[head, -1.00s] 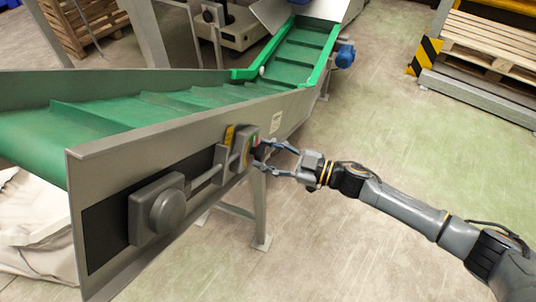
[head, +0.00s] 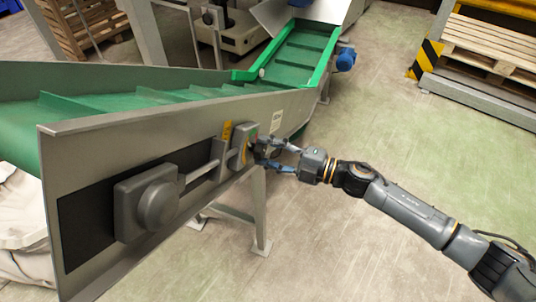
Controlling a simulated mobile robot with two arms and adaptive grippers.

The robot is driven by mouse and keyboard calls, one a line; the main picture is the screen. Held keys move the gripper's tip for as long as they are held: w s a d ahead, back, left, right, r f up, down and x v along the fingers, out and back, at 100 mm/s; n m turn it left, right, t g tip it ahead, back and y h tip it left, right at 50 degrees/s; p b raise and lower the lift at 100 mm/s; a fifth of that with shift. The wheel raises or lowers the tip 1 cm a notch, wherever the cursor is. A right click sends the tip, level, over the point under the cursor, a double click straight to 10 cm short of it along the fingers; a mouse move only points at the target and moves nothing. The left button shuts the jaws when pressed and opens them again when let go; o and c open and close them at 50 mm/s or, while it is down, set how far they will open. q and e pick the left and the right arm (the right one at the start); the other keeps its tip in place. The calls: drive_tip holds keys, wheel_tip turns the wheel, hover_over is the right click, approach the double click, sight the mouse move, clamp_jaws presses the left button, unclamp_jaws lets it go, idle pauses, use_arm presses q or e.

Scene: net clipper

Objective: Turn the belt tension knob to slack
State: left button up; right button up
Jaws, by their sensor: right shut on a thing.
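The conveyor (head: 190,138) has a grey side wall and a green belt (head: 140,104). The belt tension knob (head: 259,149) is small and dark, on a grey plate with yellow, red and green marks on the side wall. My right gripper (head: 267,154) is shut on the knob, its fingers on either side and hiding part of it. My left gripper is not in view.
A large round grey housing (head: 155,203) sits on a black panel at the near end, joined by a bar toward the knob plate. A conveyor leg (head: 259,215) stands below. A pallet (head: 490,45) and a striped post (head: 425,58) stand at upper right. Floor between is clear.

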drive_tip(key=n+b, duration=0.2)
drive_tip(key=n, duration=0.1)
drive_tip(key=shift+f+n, duration=0.15)
drive_tip(key=shift+n, duration=0.25)
drive_tip(key=shift+n+b, duration=0.95)
drive_tip(key=shift+n, duration=0.85)
drive_tip(key=o, duration=1.1)
drive_tip(key=shift+o, duration=0.2)
drive_tip(key=v, duration=1.2)
